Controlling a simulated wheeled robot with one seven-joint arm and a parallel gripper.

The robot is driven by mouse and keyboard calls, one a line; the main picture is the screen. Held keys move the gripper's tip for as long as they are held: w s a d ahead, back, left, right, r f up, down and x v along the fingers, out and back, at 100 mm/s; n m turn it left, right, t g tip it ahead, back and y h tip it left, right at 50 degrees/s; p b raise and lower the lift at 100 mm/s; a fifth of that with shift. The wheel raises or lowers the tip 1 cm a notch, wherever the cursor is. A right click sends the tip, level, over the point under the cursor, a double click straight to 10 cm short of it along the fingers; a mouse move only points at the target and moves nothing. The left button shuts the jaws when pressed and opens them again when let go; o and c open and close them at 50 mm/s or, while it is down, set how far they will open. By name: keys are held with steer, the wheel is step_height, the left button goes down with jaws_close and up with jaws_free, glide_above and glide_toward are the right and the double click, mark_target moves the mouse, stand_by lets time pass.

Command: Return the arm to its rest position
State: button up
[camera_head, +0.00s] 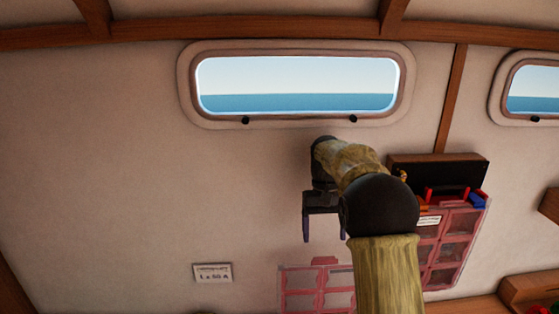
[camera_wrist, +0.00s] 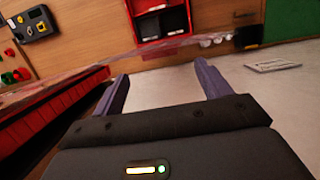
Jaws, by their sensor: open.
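My gripper (camera_head: 323,228) hangs in front of the cream wall in the head view, with its two purple fingers apart and pointing down. My tan-sleeved arm rises from the bottom of that view and bends at a black joint to the gripper. In the wrist view my gripper (camera_wrist: 162,72) shows both fingers spread wide, with nothing between them. Part of the wrist is hidden behind the arm in the head view.
A pink-framed clear case (camera_head: 445,245) and a dark box (camera_head: 437,172) with red pieces stand right of my arm. Another pink grid (camera_head: 302,288) is below the gripper.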

steer(key=s+f+t, duration=0.3)
steer(key=s+f, duration=0.2)
steer(key=s, duration=0.6)
steer(key=s+f+t, duration=0.2)
steer(key=s+f, duration=0.3)
steer(key=s, duration=0.7)
steer(key=s+b+x, duration=0.2)
steer(key=b+x, duration=0.7)
steer(key=shift+a+f+b, duration=0.15)
steer(key=shift+f+b, duration=0.2)
steer(key=shift+s, duration=0.1)
steer(key=shift+s, duration=0.1)
stand_by(1.2)
